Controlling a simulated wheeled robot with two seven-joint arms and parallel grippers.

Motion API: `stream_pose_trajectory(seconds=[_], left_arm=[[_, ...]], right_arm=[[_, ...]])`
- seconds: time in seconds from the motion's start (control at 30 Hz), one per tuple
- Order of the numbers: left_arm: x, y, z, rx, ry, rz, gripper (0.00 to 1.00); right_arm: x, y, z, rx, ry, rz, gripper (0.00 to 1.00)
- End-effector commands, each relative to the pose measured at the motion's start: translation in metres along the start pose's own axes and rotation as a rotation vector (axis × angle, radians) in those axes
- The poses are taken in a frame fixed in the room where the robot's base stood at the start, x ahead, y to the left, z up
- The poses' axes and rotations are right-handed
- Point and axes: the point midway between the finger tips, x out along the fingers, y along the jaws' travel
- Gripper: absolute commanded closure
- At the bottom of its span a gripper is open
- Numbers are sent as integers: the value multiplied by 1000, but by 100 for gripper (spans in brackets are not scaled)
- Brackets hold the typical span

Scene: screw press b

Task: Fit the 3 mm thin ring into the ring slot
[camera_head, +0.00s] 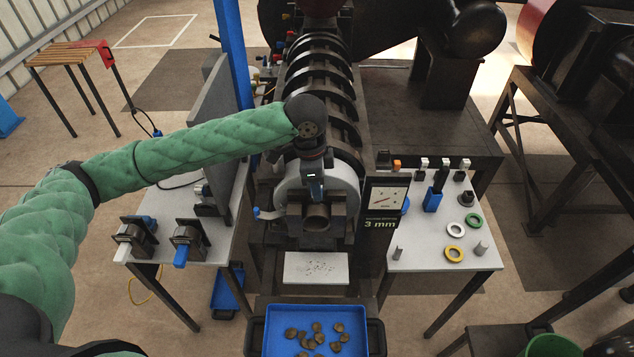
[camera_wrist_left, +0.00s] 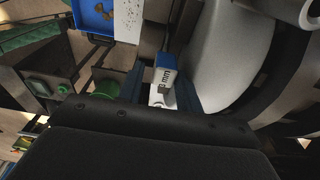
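My left gripper (camera_head: 314,182) is over the outlet end of the screw press, in front of its pale round housing (camera_head: 342,180). A dark round outlet (camera_head: 317,217) shows just below it. In the left wrist view a small block (camera_wrist_left: 167,80) with blue and white faces and a "mm" label lies ahead of the gripper; its digit is hard to read. Whether the fingers grip this block cannot be told. A white ring (camera_head: 456,229), a green ring (camera_head: 474,220) and a yellow ring (camera_head: 454,254) lie on the right-hand table. The ring slot is not clearly visible.
A gauge panel reading "3 mm" (camera_head: 382,210) stands right of the outlet. A pale plate (camera_head: 316,268) and a blue tray (camera_head: 275,335) with brown pieces are below. The right-hand table (camera_head: 430,262) also holds a blue holder (camera_head: 433,200) and small metal parts.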

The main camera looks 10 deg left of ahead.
Motion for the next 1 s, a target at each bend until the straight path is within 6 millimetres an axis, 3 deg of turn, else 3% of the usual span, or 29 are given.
stream_pose_trajectory(seconds=[0.37,0.8,1.0], left_arm=[[-6,-5,0,-5,4,-12,51],[-66,-1,0,-1,5,-11,51],[-79,1,0,-1,3,-5,51]], right_arm=[[3,2,0,-1,0,2,100],[32,-1,2,0,0,0,100],[36,-4,-2,1,2,-2,100]])
